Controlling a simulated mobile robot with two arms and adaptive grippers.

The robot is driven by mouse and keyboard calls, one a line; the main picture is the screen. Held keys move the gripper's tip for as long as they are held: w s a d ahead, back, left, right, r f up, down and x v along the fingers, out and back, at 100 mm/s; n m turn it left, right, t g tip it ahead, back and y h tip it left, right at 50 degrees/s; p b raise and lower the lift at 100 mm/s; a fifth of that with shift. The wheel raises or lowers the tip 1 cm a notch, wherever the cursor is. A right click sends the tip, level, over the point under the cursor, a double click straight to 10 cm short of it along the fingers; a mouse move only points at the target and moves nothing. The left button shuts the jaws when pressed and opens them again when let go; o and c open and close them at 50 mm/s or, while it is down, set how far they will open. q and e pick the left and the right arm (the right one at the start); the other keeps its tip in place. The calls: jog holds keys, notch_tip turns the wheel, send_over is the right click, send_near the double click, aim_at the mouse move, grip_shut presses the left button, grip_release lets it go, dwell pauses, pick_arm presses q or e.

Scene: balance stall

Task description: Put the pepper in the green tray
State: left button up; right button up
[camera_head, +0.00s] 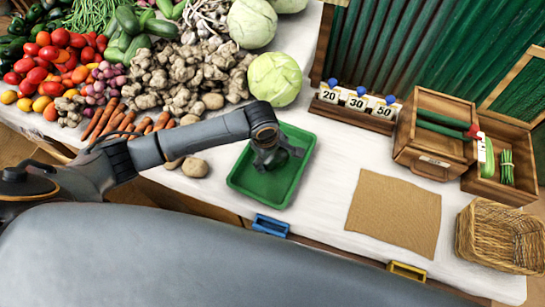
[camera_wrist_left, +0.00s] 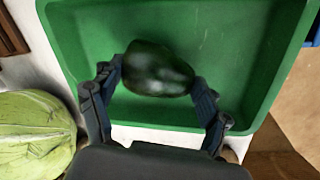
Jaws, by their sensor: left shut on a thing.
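The pepper (camera_wrist_left: 156,68) is dark green and glossy. In the left wrist view it lies between the two fingers of my left gripper (camera_wrist_left: 158,88), which is shut on it. The green tray (camera_wrist_left: 258,75) lies behind and around it in that view. In the head view my left gripper (camera_head: 271,160) is over the middle of the green tray (camera_head: 286,193), pointing down, and it hides the pepper. I cannot tell whether the pepper touches the tray floor. My right gripper is not in view.
Ginger (camera_head: 180,75), potatoes (camera_head: 195,167) and a cabbage (camera_head: 275,79) lie beside the tray. To the right are a brown mat (camera_head: 393,212), a wicker basket (camera_head: 490,235), wooden crates (camera_head: 430,150) and price signs (camera_head: 357,102). The white cloth between tray and mat is clear.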

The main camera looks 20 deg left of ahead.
aim_at(267, 162)
pick_arm(q)
jog(key=shift+f, duration=0.75)
jog(key=shift+f, duration=0.15)
jog(key=o, duration=1.1)
notch_tip(267, 162, up, 12)
jog(key=s+a, duration=0.1)
jog(key=s, duration=0.1)
